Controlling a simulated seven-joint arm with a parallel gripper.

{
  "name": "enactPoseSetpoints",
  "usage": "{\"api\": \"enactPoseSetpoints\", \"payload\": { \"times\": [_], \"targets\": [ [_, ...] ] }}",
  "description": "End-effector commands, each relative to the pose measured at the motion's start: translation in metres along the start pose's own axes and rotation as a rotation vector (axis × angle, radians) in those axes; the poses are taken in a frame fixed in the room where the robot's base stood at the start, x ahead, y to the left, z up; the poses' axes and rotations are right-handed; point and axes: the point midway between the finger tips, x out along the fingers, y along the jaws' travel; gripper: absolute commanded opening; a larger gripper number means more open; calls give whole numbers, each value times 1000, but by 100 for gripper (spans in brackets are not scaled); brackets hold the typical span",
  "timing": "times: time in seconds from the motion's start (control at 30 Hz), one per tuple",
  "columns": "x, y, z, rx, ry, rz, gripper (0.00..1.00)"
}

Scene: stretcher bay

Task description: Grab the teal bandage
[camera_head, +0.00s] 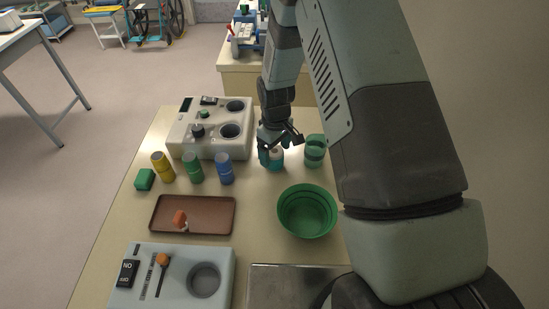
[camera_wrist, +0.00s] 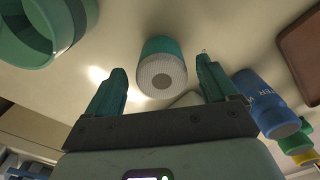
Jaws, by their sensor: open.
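The teal bandage (camera_head: 274,164) stands on the table as a short roll, partly hidden by my gripper (camera_head: 281,139) in the head view. In the wrist view the bandage (camera_wrist: 163,66) shows a teal side and a pale ribbed end with a grey centre. My gripper (camera_wrist: 161,75) is open there, with one finger on each side of the bandage's line and nothing held. The bandage lies between or just beyond the fingertips; I cannot tell exactly how far. No contact is visible.
A translucent green cup (camera_head: 315,152) stands close right of the bandage; a blue cylinder (camera_head: 225,171) stands to its left, beside green and yellow ones. A control box (camera_head: 213,146) is behind left. A green bowl (camera_head: 307,214) and brown tray (camera_head: 206,228) are nearer.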

Motion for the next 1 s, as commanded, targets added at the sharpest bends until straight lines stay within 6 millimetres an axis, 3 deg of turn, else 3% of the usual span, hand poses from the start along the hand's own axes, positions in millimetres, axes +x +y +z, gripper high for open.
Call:
{"api": "enactPoseSetpoints", "payload": {
  "times": [0.2,0.5,0.9,1.0],
  "targets": [
    [31,-2,0,1,-2,-1,87],
    [35,-2,0,1,-1,-1,87],
    [35,-2,0,1,-1,-1,27],
    [35,-2,0,1,-1,-1,27]
  ]
}}
